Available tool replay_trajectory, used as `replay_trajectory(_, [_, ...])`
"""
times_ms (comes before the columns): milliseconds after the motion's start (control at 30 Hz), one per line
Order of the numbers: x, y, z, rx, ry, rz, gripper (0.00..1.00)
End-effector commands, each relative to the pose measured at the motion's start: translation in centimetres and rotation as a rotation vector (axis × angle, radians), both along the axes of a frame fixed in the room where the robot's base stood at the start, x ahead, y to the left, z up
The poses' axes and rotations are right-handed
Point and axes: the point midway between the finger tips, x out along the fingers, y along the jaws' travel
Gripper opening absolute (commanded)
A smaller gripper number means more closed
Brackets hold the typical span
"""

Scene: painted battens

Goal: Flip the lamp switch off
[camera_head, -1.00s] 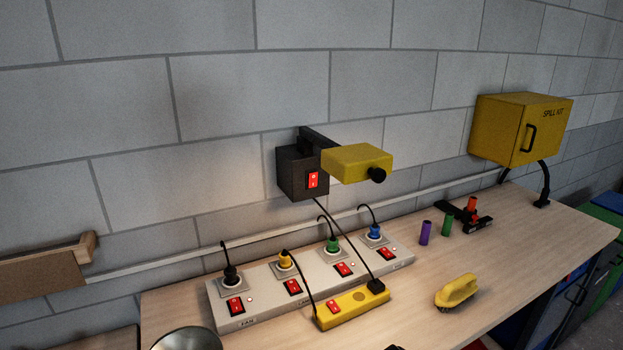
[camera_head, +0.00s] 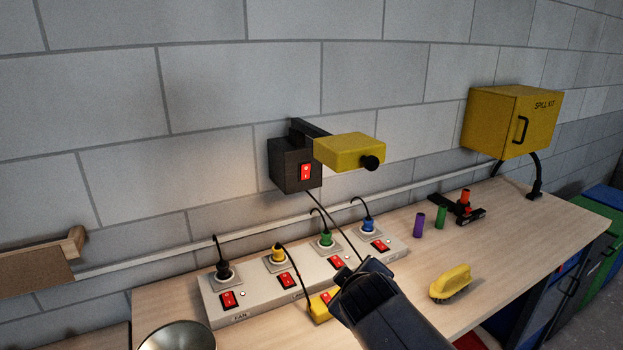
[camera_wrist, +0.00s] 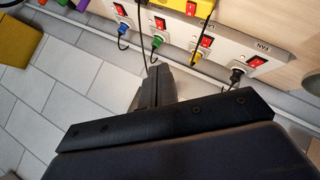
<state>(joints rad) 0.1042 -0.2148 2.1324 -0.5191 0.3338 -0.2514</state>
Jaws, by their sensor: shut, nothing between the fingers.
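A long grey power strip (camera_head: 213,310) lies on the bench with several red rocker switches and plugs. Its left end is labelled FAN. The second section's label starts with "LA" and is partly hidden; its red switch (camera_head: 285,281) is below a yellow plug (camera_head: 278,254). The wrist view shows the strip inverted, with that switch (camera_wrist: 207,42) near the yellow plug (camera_wrist: 197,54). My gripper (camera_head: 352,276) is shut and empty, in front of the strip's right half in the head view, right of that switch. I cannot tell the switch's position.
A yellow power bar (camera_head: 321,310) sits before the strip, partly hidden by my gripper. Black cords arch over the strip.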

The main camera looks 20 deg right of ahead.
Motion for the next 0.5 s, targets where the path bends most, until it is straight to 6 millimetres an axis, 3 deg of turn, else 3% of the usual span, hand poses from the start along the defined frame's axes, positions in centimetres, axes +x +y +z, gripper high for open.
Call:
replay_trajectory(33, [1.8, -0.5, 0.2, -0.038, -0.036, 0.035, 0.00])
replay_trajectory(200, [7.2, -1.5, 2.4, -0.180, -0.177, 0.173, 0.00])
replay_trajectory(500, [14.8, -3.1, 5.0, -0.447, -0.414, 0.402, 0.00])
